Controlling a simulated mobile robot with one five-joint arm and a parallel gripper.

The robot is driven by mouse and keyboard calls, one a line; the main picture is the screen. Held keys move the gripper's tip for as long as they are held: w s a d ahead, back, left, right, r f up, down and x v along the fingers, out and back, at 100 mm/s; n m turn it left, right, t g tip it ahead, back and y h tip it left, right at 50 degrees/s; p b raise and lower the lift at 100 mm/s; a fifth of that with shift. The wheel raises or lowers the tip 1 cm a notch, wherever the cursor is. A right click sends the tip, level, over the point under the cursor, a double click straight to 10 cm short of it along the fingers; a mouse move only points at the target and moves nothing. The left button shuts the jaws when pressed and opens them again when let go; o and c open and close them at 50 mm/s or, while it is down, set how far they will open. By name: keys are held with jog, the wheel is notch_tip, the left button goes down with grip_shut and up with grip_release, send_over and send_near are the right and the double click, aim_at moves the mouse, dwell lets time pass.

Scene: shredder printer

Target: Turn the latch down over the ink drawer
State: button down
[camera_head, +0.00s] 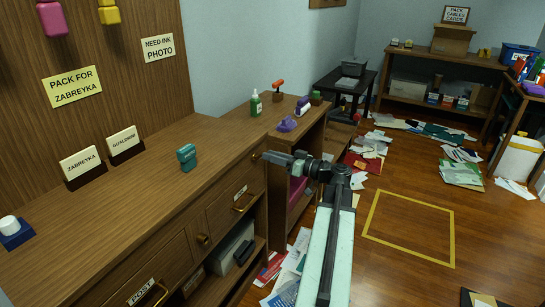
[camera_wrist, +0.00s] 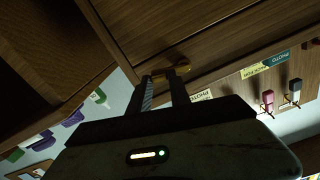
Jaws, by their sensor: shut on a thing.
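The brass latch (camera_head: 256,156) is at the upper right corner of the desk front, just below the worktop. It also shows in the wrist view (camera_wrist: 181,68) at my fingertips. My gripper (camera_head: 266,156) reaches in from the right and is shut on the latch; its two fingers (camera_wrist: 164,84) hide part of it. The ink drawer (camera_head: 225,205) is below and left of the latch, with a small label and a brass handle (camera_head: 244,201). The drawer looks closed. The latch's exact angle is hard to tell.
A brass knob (camera_head: 203,240) and the POST drawer (camera_head: 140,292) are further left. The worktop (camera_head: 130,195) holds a teal stamp (camera_head: 186,157) and name signs. A lower shelf unit (camera_head: 305,130) stands behind my gripper. Papers lie on the floor; a yellow-taped square (camera_head: 410,228) is clear.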

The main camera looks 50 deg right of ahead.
jog(key=f+m+b, duration=0.1)
jog(key=m, duration=0.2)
jog(key=a+f+m+b, duration=0.1)
jog(key=m, duration=0.3)
jog(key=a+f+m+b, duration=0.1)
jog(key=m, duration=0.3)
jog(key=shift+s+a+f, duration=0.15)
jog(key=shift+s, duration=0.15)
jog(key=shift+s+a+f+m, duration=0.1)
jog(key=shift+a+m, duration=0.25)
jog(key=shift+m, duration=0.65)
jog(key=shift+s+a+f+m, duration=0.1)
jog(key=shift+a+m, duration=0.2)
jog(key=shift+m, duration=0.7)
jog(key=c, duration=1.2)
grip_release()
jog(key=v, duration=0.7)
jog(key=shift+s, duration=0.4)
